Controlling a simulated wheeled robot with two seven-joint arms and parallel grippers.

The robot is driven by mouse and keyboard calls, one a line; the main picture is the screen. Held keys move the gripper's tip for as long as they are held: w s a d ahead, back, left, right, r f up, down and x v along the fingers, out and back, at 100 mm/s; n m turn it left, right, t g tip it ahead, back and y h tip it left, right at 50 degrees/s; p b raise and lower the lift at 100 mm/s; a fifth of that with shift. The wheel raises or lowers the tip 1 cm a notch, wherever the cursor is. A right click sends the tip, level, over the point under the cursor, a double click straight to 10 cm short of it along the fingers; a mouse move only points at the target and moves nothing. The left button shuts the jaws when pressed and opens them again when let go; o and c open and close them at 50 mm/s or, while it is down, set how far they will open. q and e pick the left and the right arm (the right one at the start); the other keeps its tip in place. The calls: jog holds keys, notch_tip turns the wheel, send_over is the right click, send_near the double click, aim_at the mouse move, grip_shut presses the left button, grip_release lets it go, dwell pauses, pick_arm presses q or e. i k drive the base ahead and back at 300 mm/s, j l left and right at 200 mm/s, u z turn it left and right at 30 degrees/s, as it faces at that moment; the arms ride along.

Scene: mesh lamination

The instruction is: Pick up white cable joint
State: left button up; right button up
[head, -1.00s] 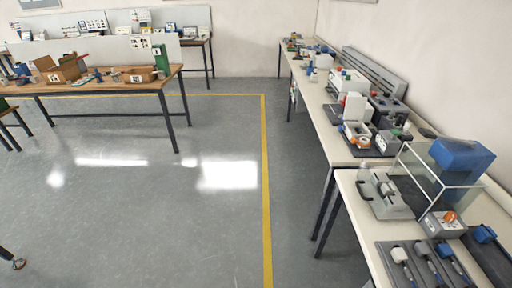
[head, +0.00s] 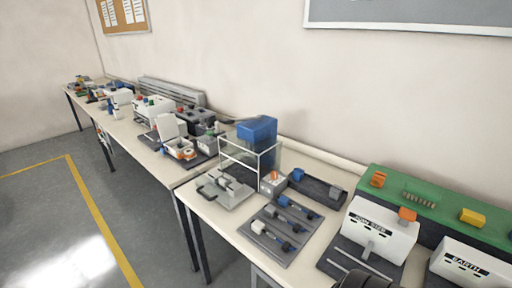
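A dark grey tray (head: 302,246) lies on the near bench with several small cable joints side by side. The one nearest the front has a white block (head: 258,227) at its left end and a dark and blue end at its right. A grey-ended joint and a blue-ended joint lie behind it. The joints lie flat and look apart from each other. Neither of my grippers can be made out in the head view.
Behind the tray stand a clear box frame with a blue top (head: 257,129) and a grey clamp fixture (head: 226,188). To the right are a white labelled machine (head: 379,228) and a green unit (head: 440,205). A dark rounded shape at the bottom edge is unclear. Open floor lies left.

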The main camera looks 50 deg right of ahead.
aim_at(258, 227)
jog(key=k+l+z, duration=0.1)
jog(key=z, duration=1.4)
jog(key=k+l, duration=0.05)
